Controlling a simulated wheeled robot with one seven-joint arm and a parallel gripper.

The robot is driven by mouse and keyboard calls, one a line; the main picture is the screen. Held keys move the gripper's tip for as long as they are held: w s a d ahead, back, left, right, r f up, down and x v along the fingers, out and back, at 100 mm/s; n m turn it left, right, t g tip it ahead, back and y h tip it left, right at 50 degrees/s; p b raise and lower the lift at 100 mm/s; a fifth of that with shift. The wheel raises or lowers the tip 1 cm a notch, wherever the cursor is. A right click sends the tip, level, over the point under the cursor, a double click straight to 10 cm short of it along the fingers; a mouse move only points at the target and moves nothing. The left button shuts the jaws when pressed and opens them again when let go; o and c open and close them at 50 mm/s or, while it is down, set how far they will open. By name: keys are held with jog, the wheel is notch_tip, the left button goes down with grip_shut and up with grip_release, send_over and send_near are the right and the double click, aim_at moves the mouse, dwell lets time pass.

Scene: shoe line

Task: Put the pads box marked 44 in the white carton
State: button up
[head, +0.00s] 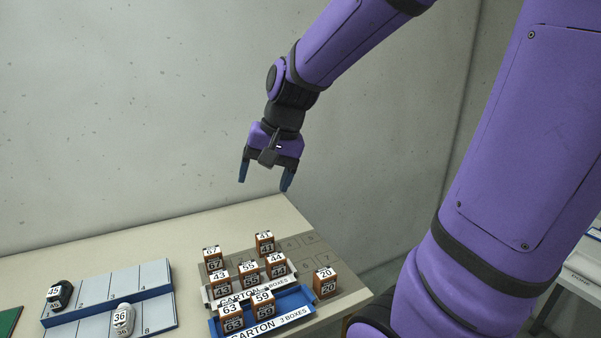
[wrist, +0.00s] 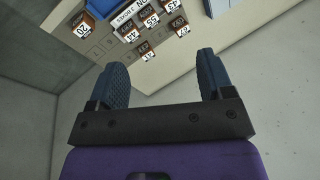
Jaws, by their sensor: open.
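The pads box marked 44 (head: 278,266) is a small brown box with a white numbered top, upright at the right end of the row in the white carton (head: 238,295). Boxes 43 (head: 220,277) and 55 (head: 249,273) stand beside it in the same carton. The front wall hides the boxes' lower parts. In the wrist view, box 44 (wrist: 131,35) shows upside down near the top. My gripper (head: 265,185) is open and empty, high above and behind the table, well clear of the boxes; its spread fingers also show in the wrist view (wrist: 160,82).
The blue carton (head: 289,309) in front holds boxes 63 and 59. Boxes 67 (head: 212,258), 41 (head: 265,242) and 20 (head: 325,282) stand on the grey numbered grid (head: 316,251). A blue-edged rack (head: 122,284) with two shoes is at left.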

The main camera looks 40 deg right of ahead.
jog(key=s+a+r+n+t+h, duration=0.1)
jog(key=s+r+n, duration=0.1)
jog(key=s, duration=0.4)
jog(key=s+a+r+n+t+h, duration=0.1)
jog(key=s+r+n, duration=0.2)
jog(key=s+n, duration=0.2)
jog(key=shift+s+a+r, duration=0.3)
jog(key=shift+s+r, duration=0.05)
jog(key=shift+s, duration=0.6)
